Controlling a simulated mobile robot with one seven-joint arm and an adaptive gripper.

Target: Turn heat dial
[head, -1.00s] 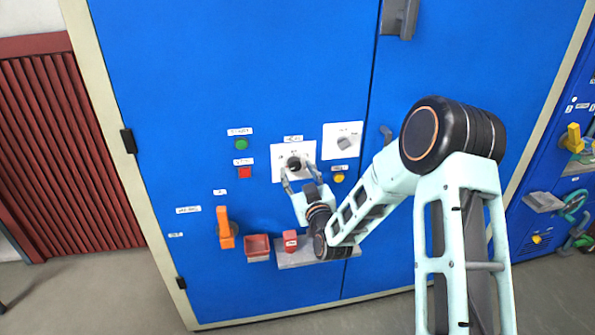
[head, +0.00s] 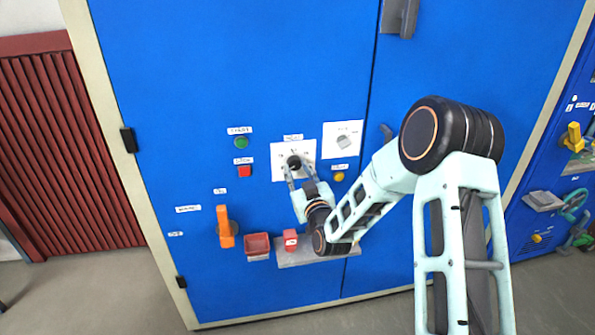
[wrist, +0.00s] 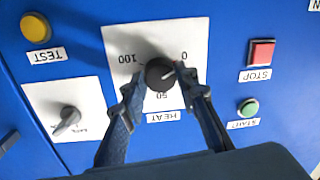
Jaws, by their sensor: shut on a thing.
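The heat dial (wrist: 160,74) is a round black knob on a white plate (wrist: 190,40) marked 0, 50 and 100, labelled HEAT. In the wrist view the plate appears upside down, and the knob's light pointer mark is turned toward the right, on the 0 side. My gripper (wrist: 168,88) is shut on the dial, with one finger on each side of it. In the head view the dial (head: 294,162) sits on its plate on the blue cabinet, and my gripper (head: 297,170) reaches it from below.
A grey selector knob (wrist: 68,116) on its own plate and a yellow TEST button (wrist: 35,28) are close by. A red STOP button (wrist: 261,53) and a green START button (wrist: 248,108) are on the other side.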

